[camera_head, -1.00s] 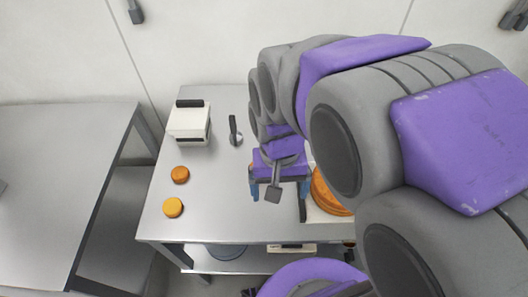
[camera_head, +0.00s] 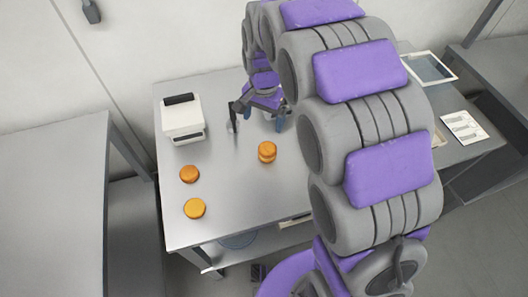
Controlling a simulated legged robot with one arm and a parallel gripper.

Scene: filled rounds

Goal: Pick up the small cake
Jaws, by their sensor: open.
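Small round orange-brown cakes lie on the grey metal table (camera_head: 225,205). One cake (camera_head: 189,174) is at the left, and a lighter one (camera_head: 194,208) is nearer the front edge. A third orange round (camera_head: 267,151) sits towards the middle and looks like two layers, one on the other. My gripper (camera_head: 256,124) is open, with its fingers spread, beyond and slightly left of this third round. It appears empty and apart from all the cakes. My arm hides much of the table's right side.
A white box-like appliance (camera_head: 183,118) with a dark top stands at the back left. A glass-topped frame (camera_head: 428,69) and a white printed sheet (camera_head: 463,129) lie to the right. Another grey table (camera_head: 50,180) is at the left, across a gap.

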